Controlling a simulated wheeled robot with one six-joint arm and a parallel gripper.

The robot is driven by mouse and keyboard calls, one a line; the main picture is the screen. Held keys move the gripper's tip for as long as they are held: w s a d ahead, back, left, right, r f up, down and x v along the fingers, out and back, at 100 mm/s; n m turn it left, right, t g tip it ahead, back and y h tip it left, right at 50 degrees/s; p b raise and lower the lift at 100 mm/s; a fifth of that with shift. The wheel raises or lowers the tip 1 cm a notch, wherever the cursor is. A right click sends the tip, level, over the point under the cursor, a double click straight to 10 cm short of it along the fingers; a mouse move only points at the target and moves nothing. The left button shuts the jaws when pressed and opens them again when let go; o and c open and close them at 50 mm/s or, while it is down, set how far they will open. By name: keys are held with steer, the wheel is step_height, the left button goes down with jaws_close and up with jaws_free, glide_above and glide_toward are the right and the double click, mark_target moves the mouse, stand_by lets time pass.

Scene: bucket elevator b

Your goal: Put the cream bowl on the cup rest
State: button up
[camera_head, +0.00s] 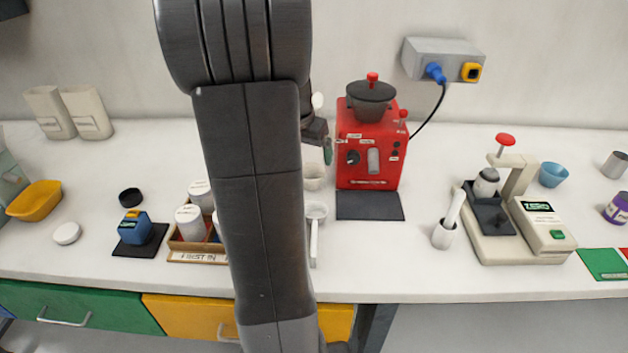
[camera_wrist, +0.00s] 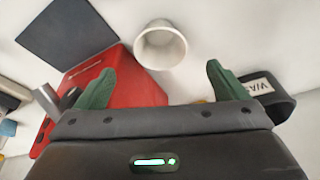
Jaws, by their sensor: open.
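The cream bowl (camera_head: 314,183) stands on the counter just left of the red machine, partly beside my arm. In the wrist view the cream bowl (camera_wrist: 161,55) is upright, its mouth facing the camera, beyond and between the fingertips. My gripper (camera_wrist: 160,82) has green fingers spread apart with nothing between them. In the head view my gripper (camera_head: 327,150) is mostly hidden behind my arm; one green finger shows above the bowl. A flat dark pad (camera_head: 370,206) lies in front of the red machine, also in the wrist view (camera_wrist: 66,38); I cannot tell whether it is the cup rest.
The red machine (camera_head: 369,150) stands close to the bowl's right. A white handled scoop (camera_head: 314,240) lies nearer the front edge. A labelled wooden tray (camera_head: 197,257) with white jars is left of my arm. A white holder (camera_head: 443,236) and a beige press (camera_head: 520,235) stand further right.

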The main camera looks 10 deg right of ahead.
mark_target(314, 174)
steer(key=shift+x, duration=3.95)
steer(key=c, duration=1.2)
steer(key=shift+o, duration=0.2)
steer(key=shift+r, duration=0.15)
